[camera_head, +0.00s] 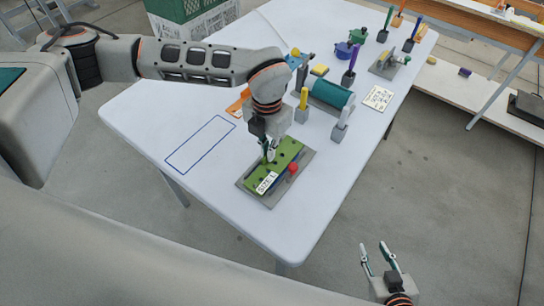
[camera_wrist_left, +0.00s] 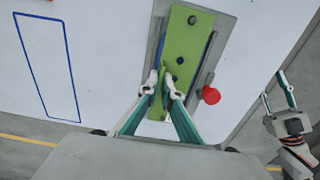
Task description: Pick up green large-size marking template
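The green large-size marking template (camera_head: 289,152) is a long plate with dark holes and a white label at its near end. It lies on a grey rectangular fixture (camera_head: 248,186) at the table's near edge; it also shows in the left wrist view (camera_wrist_left: 183,45). My left gripper (camera_head: 269,156) points down over the template. In the left wrist view its fingertips (camera_wrist_left: 163,88) are close together, with a narrow green raised part of the template between them. My right gripper (camera_head: 376,258) is open and empty, beyond the table's near right edge.
A red knob (camera_head: 293,169) stands at the fixture's right side. A blue outlined rectangle (camera_head: 200,145) on the white table is empty. Behind are a teal roller (camera_head: 331,95), a yellow-handled tool (camera_head: 303,98) and a white card (camera_head: 378,98). A green crate (camera_head: 190,12) stands beyond the table.

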